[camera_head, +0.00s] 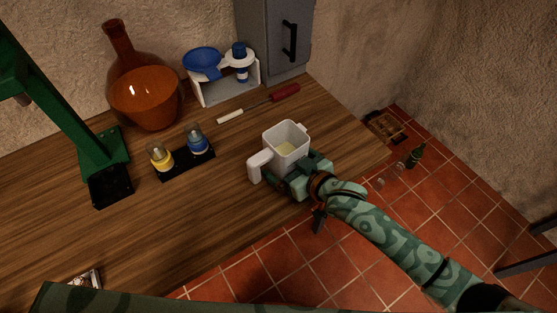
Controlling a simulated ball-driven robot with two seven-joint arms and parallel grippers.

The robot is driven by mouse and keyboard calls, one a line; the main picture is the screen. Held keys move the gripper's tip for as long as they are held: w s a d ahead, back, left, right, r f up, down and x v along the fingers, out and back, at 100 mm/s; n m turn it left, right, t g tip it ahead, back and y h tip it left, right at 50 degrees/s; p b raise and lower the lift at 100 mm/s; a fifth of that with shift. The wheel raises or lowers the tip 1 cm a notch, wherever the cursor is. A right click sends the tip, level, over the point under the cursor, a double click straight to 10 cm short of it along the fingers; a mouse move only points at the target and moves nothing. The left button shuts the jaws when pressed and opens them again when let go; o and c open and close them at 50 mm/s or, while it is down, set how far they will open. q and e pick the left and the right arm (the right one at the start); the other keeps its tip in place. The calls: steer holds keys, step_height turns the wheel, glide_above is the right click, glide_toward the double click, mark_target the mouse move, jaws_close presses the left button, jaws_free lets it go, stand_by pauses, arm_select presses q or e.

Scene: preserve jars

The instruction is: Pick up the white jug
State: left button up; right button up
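The white jug (287,147) stands upright near the table's right front edge, with its handle (259,163) toward the left. Its open top shows a pale yellowish inside. My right gripper (297,174) is at the jug's near lower side, with its green fingers close against it. The jug and the gripper's own body hide part of the fingers, so I cannot tell whether they are closed on it. I cannot tell whether the jug's base touches the table. My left gripper is not in view.
An orange glass flask (146,98), a black holder with a yellow-based jar (160,157) and a blue-based jar (197,140), and a red-handled tool (285,93) are on the wooden table (215,225). A white stand (228,84) is behind. A green press (105,150) stands left.

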mark_target(298, 152)
steer(key=shift+r, duration=0.1)
steer(key=c, duration=1.3)
steer(key=shift+o, duration=0.2)
steer(key=shift+r, duration=0.1)
steer(key=shift+r, duration=0.25)
step_height(298, 152, up, 2)
steer(key=shift+r+p, duration=0.2)
steer(key=shift+p, duration=0.65)
steer(key=s+d+r+p, duration=0.1)
steer(key=r, duration=0.1)
steer(key=s+d+r+p, duration=0.1)
steer(key=r, duration=0.1)
steer(key=s+r+p, duration=0.1)
steer(key=r, duration=0.1)
steer(key=shift+s+d, duration=0.3)
steer(key=shift+d, duration=0.1)
steer(key=p+v, duration=0.2)
steer(key=v, duration=0.8)
steer(key=shift+s+a, duration=0.1)
steer(key=shift+s, duration=0.15)
